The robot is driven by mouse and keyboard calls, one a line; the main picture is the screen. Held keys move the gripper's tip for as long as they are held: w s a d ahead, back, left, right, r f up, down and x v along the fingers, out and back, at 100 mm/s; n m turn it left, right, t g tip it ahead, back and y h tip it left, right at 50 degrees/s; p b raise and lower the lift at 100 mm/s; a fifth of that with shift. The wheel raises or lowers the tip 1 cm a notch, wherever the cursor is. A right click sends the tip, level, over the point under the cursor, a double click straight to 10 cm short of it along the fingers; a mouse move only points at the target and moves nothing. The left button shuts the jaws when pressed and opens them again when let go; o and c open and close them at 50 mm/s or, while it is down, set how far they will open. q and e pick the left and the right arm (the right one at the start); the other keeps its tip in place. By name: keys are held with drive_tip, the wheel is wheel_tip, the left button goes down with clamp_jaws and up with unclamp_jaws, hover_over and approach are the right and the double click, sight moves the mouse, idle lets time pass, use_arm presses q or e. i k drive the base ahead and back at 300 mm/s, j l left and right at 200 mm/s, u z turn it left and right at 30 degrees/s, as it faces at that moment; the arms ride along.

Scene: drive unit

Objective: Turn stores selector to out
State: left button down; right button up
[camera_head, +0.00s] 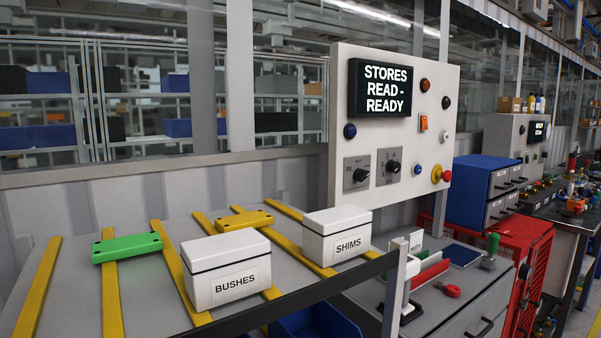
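A light grey control panel (440,120) stands upright at the centre right. Its black display (380,88) reads "STORES READ - READY". Two black rotary selectors sit low on the panel, a left one (360,175) and a right one (393,166), each on a dark plate with small markings. The markings are too small to read, so I cannot tell which is the stores selector or its position. Neither of my grippers is in view.
A grey bench with yellow strips (110,300) holds a BUSHES box (212,285), a SHIMS box (322,248), a green bar (127,247) and a yellow bar (244,221). A dark rail (300,297) edges its front. Blue drawers (478,190) stand right.

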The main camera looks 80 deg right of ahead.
sight(359, 175)
drive_tip(key=i+l+z, duration=0.2)
drive_tip(key=z, duration=2.8)
drive_tip(key=i+l+u, duration=0.1)
drive_tip(key=l+u, duration=0.2)
drive_tip(key=l, duration=0.25)
drive_tip(key=i+l+u, duration=0.1)
drive_tip(key=l+u, duration=0.25)
drive_tip(key=l, duration=0.15)
